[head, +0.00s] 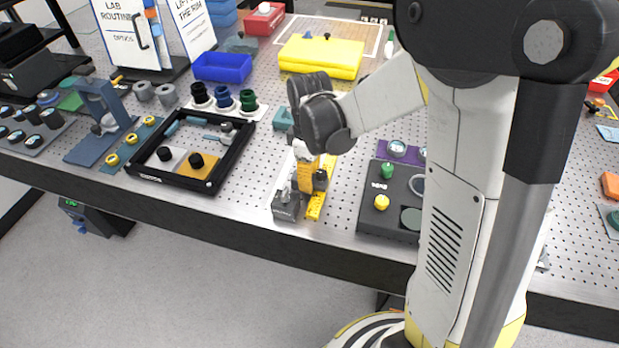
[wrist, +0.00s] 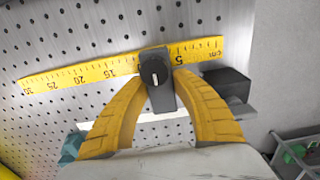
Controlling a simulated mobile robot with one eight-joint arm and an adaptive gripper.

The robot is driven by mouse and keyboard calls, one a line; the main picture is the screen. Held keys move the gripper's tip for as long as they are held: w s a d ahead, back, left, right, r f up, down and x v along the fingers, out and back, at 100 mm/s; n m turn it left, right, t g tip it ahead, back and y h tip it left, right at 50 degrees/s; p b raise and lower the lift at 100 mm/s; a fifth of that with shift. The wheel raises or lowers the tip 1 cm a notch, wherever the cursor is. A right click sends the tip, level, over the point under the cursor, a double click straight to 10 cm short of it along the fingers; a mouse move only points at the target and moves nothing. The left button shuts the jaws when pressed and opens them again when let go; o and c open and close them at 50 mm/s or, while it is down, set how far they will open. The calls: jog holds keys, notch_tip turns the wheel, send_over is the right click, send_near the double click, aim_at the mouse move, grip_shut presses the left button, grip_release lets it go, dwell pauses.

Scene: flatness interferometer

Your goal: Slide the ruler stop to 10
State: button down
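The yellow ruler (wrist: 90,72) lies on the perforated bench top, with the marks 30, 25, 20, 15 and 5 readable from left to right in the wrist view. The dark grey ruler stop (wrist: 158,96), with a round black knob, sits across it between the visible 15 and 5 and covers the place of the 10. My gripper (wrist: 159,78) has one yellow finger on each side of the stop, both appearing to touch it. In the head view my gripper (head: 312,175) is over the near part of the ruler (head: 315,209), and the stop is mostly hidden there.
A dark block (wrist: 228,82) stands by the ruler's low end, near the bench front edge. In the head view a black framed tray (head: 150,178) lies to the left and a dark box with coloured knobs (head: 375,212) lies close to the right.

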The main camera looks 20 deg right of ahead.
jog(key=w+d, duration=0.2)
jog(key=w, duration=0.1)
jog(key=shift+d, duration=0.15)
jog(key=c, duration=1)
grip_release()
notch_tip(320, 180, up, 12)
jog(key=shift+r, duration=0.1)
